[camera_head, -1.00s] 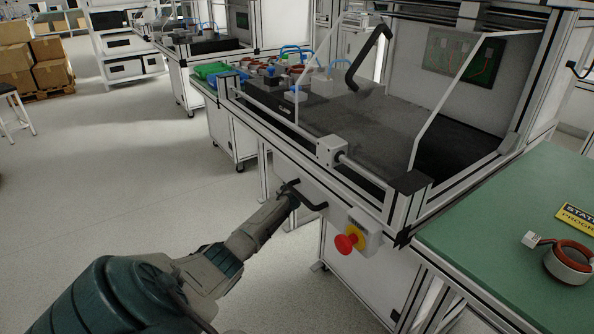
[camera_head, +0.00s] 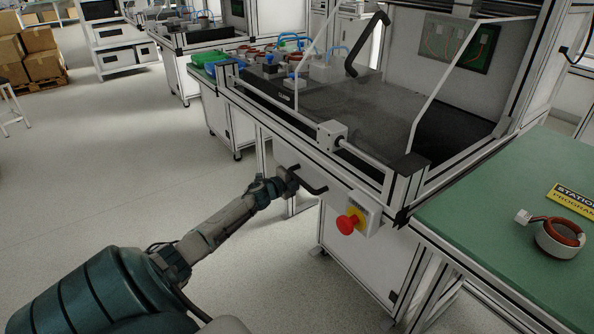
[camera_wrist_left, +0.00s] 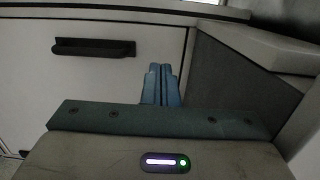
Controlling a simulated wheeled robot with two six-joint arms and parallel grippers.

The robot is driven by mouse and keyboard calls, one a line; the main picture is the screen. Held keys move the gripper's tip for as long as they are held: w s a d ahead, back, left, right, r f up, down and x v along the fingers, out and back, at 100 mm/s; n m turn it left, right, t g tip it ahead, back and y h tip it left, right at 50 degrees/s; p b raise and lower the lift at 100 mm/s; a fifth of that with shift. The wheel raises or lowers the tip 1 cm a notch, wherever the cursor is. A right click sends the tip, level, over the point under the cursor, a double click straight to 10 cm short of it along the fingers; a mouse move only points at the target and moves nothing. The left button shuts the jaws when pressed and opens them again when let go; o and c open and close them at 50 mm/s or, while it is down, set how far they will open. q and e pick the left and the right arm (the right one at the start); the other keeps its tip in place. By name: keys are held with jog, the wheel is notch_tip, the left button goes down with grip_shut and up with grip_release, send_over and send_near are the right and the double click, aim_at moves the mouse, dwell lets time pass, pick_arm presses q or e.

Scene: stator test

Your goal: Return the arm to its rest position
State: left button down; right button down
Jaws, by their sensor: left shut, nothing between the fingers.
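My left arm comes in from the lower left in the head view. Its gripper (camera_head: 291,183) is at the front of the test station, close beside a black handle (camera_head: 312,186) on the white front panel. I cannot tell from the head view whether it touches the handle. In the left wrist view the two blue fingers (camera_wrist_left: 162,85) are together, with nothing between them, in front of a pale panel. My right gripper is in no view.
A red emergency stop button (camera_head: 347,224) on a yellow plate sits right of the handle. A green table (camera_head: 480,235) at right bears a wound stator (camera_head: 559,238). A dark handle (camera_wrist_left: 93,47) shows at upper left in the wrist view. Open floor (camera_head: 110,180) lies left.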

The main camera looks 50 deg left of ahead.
pick_arm(q)
jog(key=shift+s+a+f, duration=0.1)
jog(key=shift+s+a, duration=0.1)
jog(key=shift+s, duration=1.15)
